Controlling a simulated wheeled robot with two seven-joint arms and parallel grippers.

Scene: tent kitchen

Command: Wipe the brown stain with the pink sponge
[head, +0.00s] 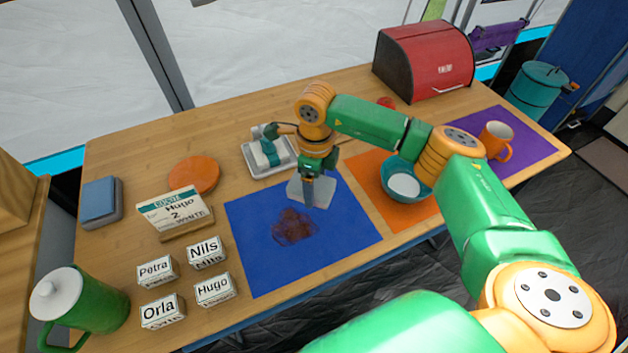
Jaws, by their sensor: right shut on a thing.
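The brown stain (293,226) is a dark patch on the blue mat (262,273). My right gripper (309,194) points down over the far part of this mat, just beyond the stain and a little to its right. It is shut on a flat, pale grey thing (322,192) whose near edge is close to the stain. The gripper hides part of this thing, and I cannot tell whether it touches the mat. I can make out no pink sponge. My left gripper is not in view.
A white tray (249,160) with a white-and-teal block stands behind the mat. A teal bowl (398,194) is on the orange mat to the right, an orange mug (495,140) on the purple mat. Name blocks (207,252), a sign (174,210) and a green jug (90,303) stand left.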

